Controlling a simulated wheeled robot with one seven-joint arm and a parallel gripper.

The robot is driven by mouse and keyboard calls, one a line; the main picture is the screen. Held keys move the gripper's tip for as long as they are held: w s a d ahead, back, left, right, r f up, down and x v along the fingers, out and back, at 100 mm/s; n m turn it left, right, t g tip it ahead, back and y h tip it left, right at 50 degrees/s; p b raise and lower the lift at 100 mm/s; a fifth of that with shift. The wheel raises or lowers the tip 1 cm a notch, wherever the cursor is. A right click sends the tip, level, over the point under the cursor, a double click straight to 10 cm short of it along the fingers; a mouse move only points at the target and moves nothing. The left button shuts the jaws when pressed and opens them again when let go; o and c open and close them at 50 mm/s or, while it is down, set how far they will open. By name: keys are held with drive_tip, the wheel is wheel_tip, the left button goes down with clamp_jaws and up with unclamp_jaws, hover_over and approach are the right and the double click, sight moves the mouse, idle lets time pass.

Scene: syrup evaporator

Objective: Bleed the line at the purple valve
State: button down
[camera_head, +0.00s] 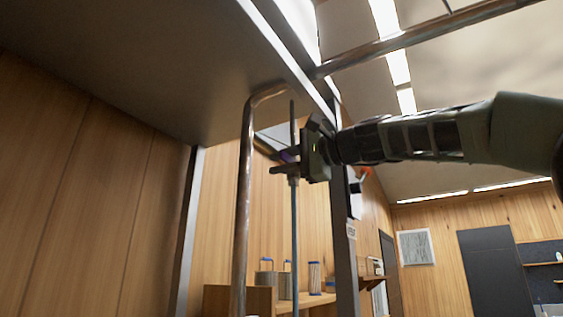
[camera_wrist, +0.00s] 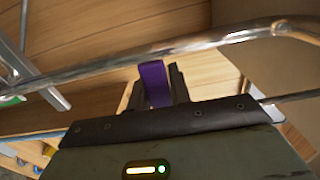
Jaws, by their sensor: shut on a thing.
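The purple valve (camera_wrist: 152,83) shows in the wrist view as a purple handle between the two dark fingers of my gripper (camera_wrist: 158,88). My gripper is shut on it. In the head view only a small bit of purple (camera_head: 288,156) shows at the fingertips of my gripper (camera_head: 287,160), beside a thin vertical line (camera_head: 294,230). The body of the valve is mostly hidden behind the fingers, and I cannot tell how far the handle is turned.
A bent metal pipe (camera_head: 246,190) runs close left of my gripper and crosses near it in the wrist view (camera_wrist: 190,45). A steel post (camera_head: 345,240) stands just right. A large grey panel (camera_head: 150,60) hangs above. A wooden shelf (camera_head: 240,299) with canisters is lower behind.

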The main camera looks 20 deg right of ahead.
drive_tip(key=shift+r, duration=0.1)
drive_tip(key=c, duration=1.3)
unclamp_jaws()
drive_tip(key=shift+d, duration=0.1)
drive_tip(key=b+v, duration=0.6)
drive_tip(key=v, duration=1.1)
drive_tip(key=shift+s+b, duration=0.15)
drive_tip(key=shift+b, duration=0.15)
